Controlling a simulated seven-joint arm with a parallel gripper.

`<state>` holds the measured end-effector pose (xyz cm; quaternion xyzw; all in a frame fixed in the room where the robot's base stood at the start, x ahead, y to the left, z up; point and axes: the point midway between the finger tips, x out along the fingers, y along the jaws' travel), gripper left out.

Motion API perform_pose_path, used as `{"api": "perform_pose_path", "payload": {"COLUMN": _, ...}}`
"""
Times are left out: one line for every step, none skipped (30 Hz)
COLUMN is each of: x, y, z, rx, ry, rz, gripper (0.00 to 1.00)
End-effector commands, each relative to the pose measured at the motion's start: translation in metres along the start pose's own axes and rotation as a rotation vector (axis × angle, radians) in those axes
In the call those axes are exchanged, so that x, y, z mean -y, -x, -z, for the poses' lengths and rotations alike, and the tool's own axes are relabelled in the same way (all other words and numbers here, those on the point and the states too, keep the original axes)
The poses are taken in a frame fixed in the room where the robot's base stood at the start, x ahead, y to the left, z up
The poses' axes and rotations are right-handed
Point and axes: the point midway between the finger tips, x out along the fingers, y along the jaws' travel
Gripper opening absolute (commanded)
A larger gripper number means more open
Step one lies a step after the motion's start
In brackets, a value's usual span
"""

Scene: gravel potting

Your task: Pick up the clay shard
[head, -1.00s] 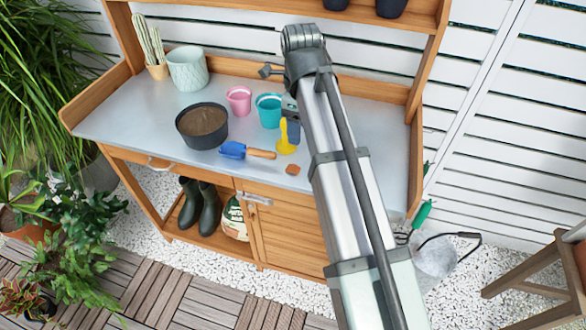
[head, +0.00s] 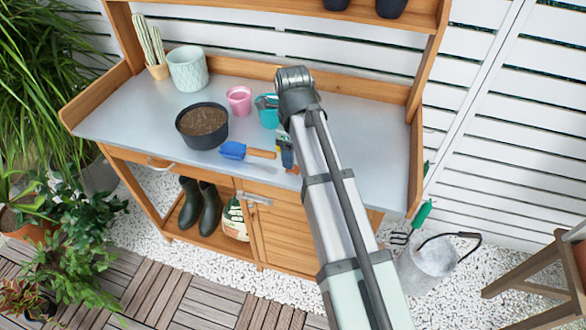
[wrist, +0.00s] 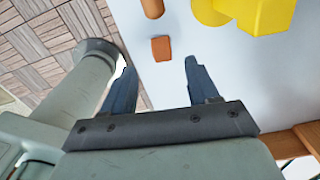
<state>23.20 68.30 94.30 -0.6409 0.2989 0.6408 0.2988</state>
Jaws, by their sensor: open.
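The clay shard (wrist: 161,48) is a small orange-brown piece lying on the grey bench top (wrist: 175,90). In the wrist view it lies just beyond my fingertips, between their lines. My gripper (wrist: 160,66) is open, with its two dark blue fingers apart and nothing between them. In the head view my gripper (head: 287,157) is over the front part of the bench, close to the shard (head: 294,170), which is partly covered there. I cannot tell the gripper's exact height above the bench.
A yellow tool (wrist: 258,14) stands close by. A soil-filled dark pot (head: 202,127), pink pot (head: 239,100) and teal pot (head: 267,112) stand behind. The bench's right side is clear.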

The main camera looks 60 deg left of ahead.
Motion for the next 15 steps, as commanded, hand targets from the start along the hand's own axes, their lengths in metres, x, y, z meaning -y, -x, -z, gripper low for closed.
{"api": "perform_pose_path", "payload": {"x": 0.000, "y": -0.002, "z": 0.000, "rx": 0.000, "ry": 0.000, "rz": 0.000, "gripper": 0.60}}
{"api": "perform_pose_path", "payload": {"x": 0.000, "y": -0.004, "z": 0.000, "rx": 0.000, "ry": 0.000, "rz": -0.001, "gripper": 0.60}}
{"api": "perform_pose_path", "payload": {"x": 0.001, "y": -0.006, "z": 0.000, "rx": -0.001, "ry": 0.000, "rz": -0.001, "gripper": 0.60}}
{"api": "perform_pose_path", "payload": {"x": 0.001, "y": -0.009, "z": 0.000, "rx": -0.001, "ry": 0.000, "rz": -0.001, "gripper": 0.60}}
{"api": "perform_pose_path", "payload": {"x": 0.001, "y": -0.012, "z": 0.000, "rx": 0.000, "ry": 0.000, "rz": -0.001, "gripper": 0.60}}
{"api": "perform_pose_path", "payload": {"x": 0.001, "y": -0.017, "z": 0.000, "rx": 0.000, "ry": 0.000, "rz": -0.001, "gripper": 0.60}}
{"api": "perform_pose_path", "payload": {"x": 0.002, "y": -0.020, "z": 0.000, "rx": -0.001, "ry": 0.000, "rz": -0.001, "gripper": 0.60}}
{"api": "perform_pose_path", "payload": {"x": 0.002, "y": -0.024, "z": 0.000, "rx": -0.001, "ry": 0.000, "rz": -0.001, "gripper": 0.60}}
{"api": "perform_pose_path", "payload": {"x": 0.003, "y": -0.029, "z": -0.001, "rx": -0.001, "ry": 0.000, "rz": -0.002, "gripper": 0.60}}
{"api": "perform_pose_path", "payload": {"x": 0.003, "y": -0.033, "z": -0.001, "rx": -0.001, "ry": 0.000, "rz": -0.001, "gripper": 0.60}}
{"api": "perform_pose_path", "payload": {"x": 0.003, "y": -0.037, "z": -0.001, "rx": -0.001, "ry": 0.000, "rz": -0.001, "gripper": 0.60}}
{"api": "perform_pose_path", "payload": {"x": 0.003, "y": -0.042, "z": -0.001, "rx": -0.001, "ry": 0.000, "rz": -0.001, "gripper": 0.60}}
{"api": "perform_pose_path", "payload": {"x": 0.003, "y": -0.044, "z": -0.001, "rx": -0.001, "ry": 0.000, "rz": -0.001, "gripper": 0.60}}
{"api": "perform_pose_path", "payload": {"x": 0.003, "y": -0.047, "z": -0.001, "rx": -0.001, "ry": 0.000, "rz": -0.001, "gripper": 0.60}}
{"api": "perform_pose_path", "payload": {"x": 0.003, "y": -0.049, "z": -0.001, "rx": -0.001, "ry": 0.000, "rz": -0.001, "gripper": 0.60}}
